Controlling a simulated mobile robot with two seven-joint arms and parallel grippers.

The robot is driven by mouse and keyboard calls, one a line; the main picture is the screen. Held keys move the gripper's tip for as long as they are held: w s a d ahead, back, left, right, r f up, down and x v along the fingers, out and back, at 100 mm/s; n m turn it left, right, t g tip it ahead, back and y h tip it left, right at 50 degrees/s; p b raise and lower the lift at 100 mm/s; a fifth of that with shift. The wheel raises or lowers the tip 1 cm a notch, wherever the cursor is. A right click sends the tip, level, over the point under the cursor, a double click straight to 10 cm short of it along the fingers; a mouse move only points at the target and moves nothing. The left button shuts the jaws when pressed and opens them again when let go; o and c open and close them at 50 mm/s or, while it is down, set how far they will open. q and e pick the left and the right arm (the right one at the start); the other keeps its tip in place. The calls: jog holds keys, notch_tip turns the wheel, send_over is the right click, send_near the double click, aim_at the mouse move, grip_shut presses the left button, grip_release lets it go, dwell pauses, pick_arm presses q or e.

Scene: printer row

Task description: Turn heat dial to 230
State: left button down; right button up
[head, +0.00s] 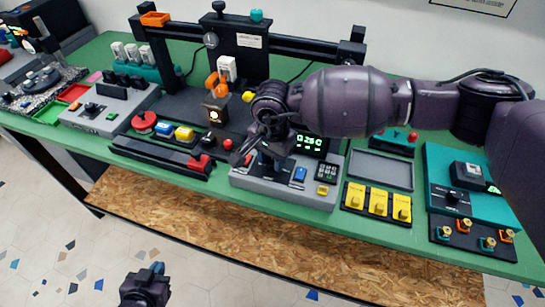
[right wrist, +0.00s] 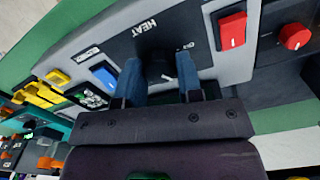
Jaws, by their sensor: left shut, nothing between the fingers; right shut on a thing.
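The grey console (head: 310,198) stands in the middle of the green bench, with a lit green display (head: 311,141) whose digits look like 23 and a last character I cannot read surely. My right gripper (head: 277,165) is lowered over its black panel and hides the heat dial in the head view. In the right wrist view the word HEAT (right wrist: 145,27) shows on the panel, and the dark dial (right wrist: 160,70) sits between the blue fingers, which are shut on it. Its pointer is not readable. My left gripper (head: 152,272) is shut and empty, low in front of the bench.
A red rocker switch (right wrist: 230,30) and a blue button (right wrist: 103,74) flank the panel. Yellow switches (head: 378,202) stand to the right of the console. The floor in front is clear.

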jog(key=m, duration=0.6)
jog(key=shift+r+m+p, duration=0.1)
jog(key=shift+m+p, duration=0.2)
jog(key=shift+p, duration=0.05)
jog(key=m, duration=0.3)
jog(key=shift+p, duration=0.3)
pick_arm(q)
jog(key=shift+w+r, duration=0.15)
jog(key=shift+r, duration=0.4)
jog(key=shift+w+r, duration=0.15)
jog(key=shift+r, duration=0.4)
pick_arm(e)
jog(key=shift+m, duration=1)
pick_arm(q)
jog(key=shift+w+r, duration=0.1)
jog(key=shift+w, duration=0.15)
pick_arm(e)
jog(key=o, duration=0.9)
